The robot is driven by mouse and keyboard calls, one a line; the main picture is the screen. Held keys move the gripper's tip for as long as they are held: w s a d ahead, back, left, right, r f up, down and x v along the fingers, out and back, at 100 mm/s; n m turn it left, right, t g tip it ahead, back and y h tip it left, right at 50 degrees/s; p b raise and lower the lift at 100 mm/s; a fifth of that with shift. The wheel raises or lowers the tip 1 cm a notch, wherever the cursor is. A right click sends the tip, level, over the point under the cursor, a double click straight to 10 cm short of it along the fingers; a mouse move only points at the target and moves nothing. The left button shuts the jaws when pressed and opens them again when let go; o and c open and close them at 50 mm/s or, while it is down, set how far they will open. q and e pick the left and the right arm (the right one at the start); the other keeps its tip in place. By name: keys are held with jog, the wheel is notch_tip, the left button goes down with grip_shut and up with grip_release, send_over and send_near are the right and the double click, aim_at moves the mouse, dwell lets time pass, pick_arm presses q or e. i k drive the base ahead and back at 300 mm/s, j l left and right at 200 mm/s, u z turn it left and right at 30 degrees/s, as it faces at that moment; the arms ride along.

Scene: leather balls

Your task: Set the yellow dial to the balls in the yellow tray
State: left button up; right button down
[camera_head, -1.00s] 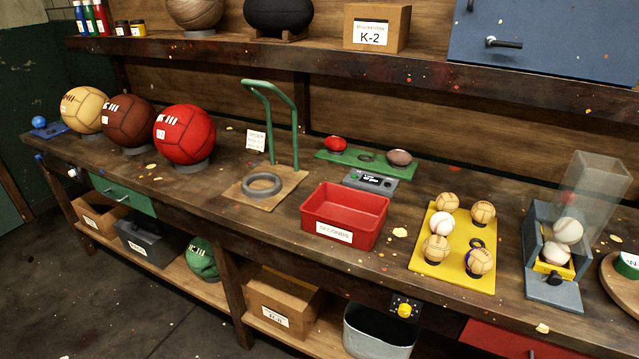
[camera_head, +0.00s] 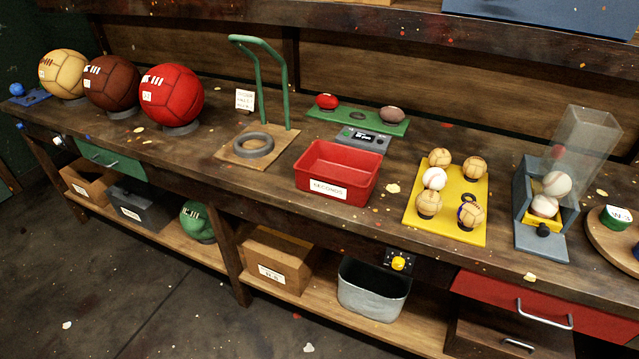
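The yellow dial (camera_head: 398,263) is on a small dark plate with marks, on the front edge of the workbench, below and left of the yellow tray. Its setting is too small to read. The yellow tray (camera_head: 477,210) lies flat on the bench, right of centre. It holds several small balls: tan ones such as the back-left ball (camera_head: 439,157), a white one (camera_head: 434,178), and one tan ball with a dark blue patch (camera_head: 470,215). A dark ring (camera_head: 468,197) on the tray is empty. Neither gripper is in view.
A red bin (camera_head: 336,172) stands left of the yellow tray. A grey dispenser (camera_head: 541,232) with white balls stands right of it. A metal bucket (camera_head: 374,290) is on the lower shelf beneath the dial. A red drawer (camera_head: 500,296) with a handle is at lower right.

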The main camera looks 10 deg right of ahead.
aim_at(398, 264)
jog(key=l+z, duration=0.1)
jog(key=z, duration=1.1)
